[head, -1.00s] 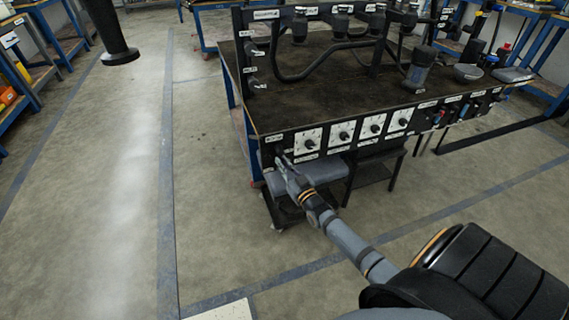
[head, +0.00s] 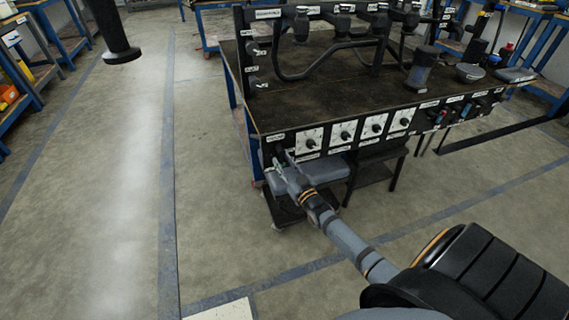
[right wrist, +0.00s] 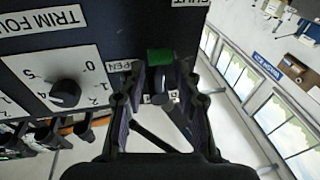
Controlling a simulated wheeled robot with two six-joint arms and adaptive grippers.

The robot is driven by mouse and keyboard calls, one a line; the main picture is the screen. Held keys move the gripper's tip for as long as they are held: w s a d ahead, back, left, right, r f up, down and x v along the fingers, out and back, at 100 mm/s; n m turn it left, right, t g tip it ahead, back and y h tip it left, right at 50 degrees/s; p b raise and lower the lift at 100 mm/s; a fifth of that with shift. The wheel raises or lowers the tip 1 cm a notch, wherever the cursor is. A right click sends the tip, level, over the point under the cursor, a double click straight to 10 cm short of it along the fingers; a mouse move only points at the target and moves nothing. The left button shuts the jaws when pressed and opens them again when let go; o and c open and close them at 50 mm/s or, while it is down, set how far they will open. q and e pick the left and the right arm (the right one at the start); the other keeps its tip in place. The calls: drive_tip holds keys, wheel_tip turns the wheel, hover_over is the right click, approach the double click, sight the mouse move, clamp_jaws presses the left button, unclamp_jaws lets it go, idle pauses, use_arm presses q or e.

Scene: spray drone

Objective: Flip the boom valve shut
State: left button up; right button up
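The boom valve is at the left end of the bench's front panel. In the right wrist view a green patch (right wrist: 160,57) on the panel and a grey handle (right wrist: 160,98) show between my fingers, near labels reading OPEN and SHUT. My right gripper (head: 283,165) is at this panel end in the head view. In the right wrist view its two fingers (right wrist: 160,85) stand apart on either side of the handle. I cannot tell whether they touch it. The fingers hide part of the valve in the head view. My left gripper is not in view.
Several white dials (head: 343,133) line the panel beside the valve; the nearest dial knob (right wrist: 66,93) is close to my fingers. Pipes and fittings (head: 330,60) stand on the dark bench top (head: 285,110). A grey stool (head: 320,180) is below. Floor to the left is clear.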

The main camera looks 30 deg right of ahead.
drive_tip(key=s+f, duration=0.2)
drive_tip(key=s, duration=1)
drive_tip(key=shift+a, duration=0.25)
